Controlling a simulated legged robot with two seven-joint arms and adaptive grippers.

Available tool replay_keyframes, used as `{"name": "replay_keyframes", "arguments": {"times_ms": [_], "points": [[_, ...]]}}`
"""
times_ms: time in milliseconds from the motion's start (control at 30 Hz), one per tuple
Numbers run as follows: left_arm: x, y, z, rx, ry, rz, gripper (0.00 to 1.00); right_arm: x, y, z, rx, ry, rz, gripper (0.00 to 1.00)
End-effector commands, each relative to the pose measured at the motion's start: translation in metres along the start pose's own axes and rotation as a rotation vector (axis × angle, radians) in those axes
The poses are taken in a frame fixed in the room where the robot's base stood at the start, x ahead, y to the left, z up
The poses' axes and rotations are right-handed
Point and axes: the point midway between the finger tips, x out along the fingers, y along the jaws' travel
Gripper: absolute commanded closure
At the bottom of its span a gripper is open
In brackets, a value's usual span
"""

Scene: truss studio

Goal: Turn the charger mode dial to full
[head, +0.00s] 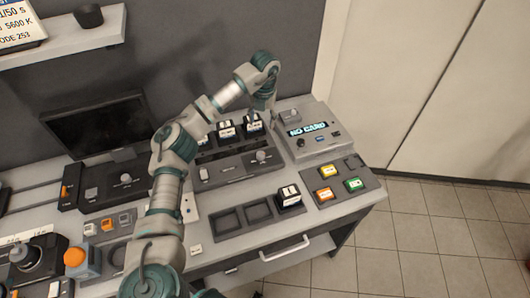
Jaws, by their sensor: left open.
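The charger (232,172) is a dark unit at the back middle of the bench, with several white-labelled batteries standing in its upper part. A round grey mode dial (262,156) sits at the right of its front panel; its setting is too small to read. My left gripper (263,112) is open and points down above the charger's back right corner, beyond the dial and apart from it. Its fingertips are partly lost against the batteries. My right gripper is not in view.
A grey unit (325,148) reading NO CARD stands right of the charger. A panel with coloured buttons (352,200) and a slotted tray (246,226) holding one battery lie in front. A dark monitor (97,128) stands at the left. My left arm crosses the bench.

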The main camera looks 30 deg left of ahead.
Motion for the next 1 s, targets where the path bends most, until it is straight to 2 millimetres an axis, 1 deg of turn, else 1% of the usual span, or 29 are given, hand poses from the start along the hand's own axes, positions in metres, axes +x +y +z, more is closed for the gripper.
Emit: {"name": "replay_keyframes", "arguments": {"times_ms": [33,167,267,367,600,700,800,900,1000], "points": [[0.008,-0.001,0.001,0.0,0.003,0.002,0.39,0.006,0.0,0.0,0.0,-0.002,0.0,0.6],[0.016,0.0,0.0,-0.001,0.004,0.003,0.39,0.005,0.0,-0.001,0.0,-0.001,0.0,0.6],[0.03,0.002,-0.001,-0.002,0.004,0.002,0.39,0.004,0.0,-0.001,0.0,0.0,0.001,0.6],[0.052,0.002,-0.001,-0.001,0.005,0.003,0.39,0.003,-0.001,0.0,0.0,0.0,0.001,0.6],[0.112,0.001,0.0,-0.001,0.007,0.003,0.39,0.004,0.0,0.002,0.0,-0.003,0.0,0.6],[0.134,0.001,0.0,-0.001,0.005,0.001,0.39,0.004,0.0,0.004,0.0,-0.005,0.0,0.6],[0.152,0.0,-0.001,0.0,0.005,0.001,0.39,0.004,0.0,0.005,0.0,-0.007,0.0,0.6],[0.166,0.0,-0.001,0.0,0.003,0.002,0.39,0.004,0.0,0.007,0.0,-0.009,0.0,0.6],[0.175,0.0,0.0,0.0,0.002,0.002,0.39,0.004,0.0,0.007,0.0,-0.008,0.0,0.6]]}}
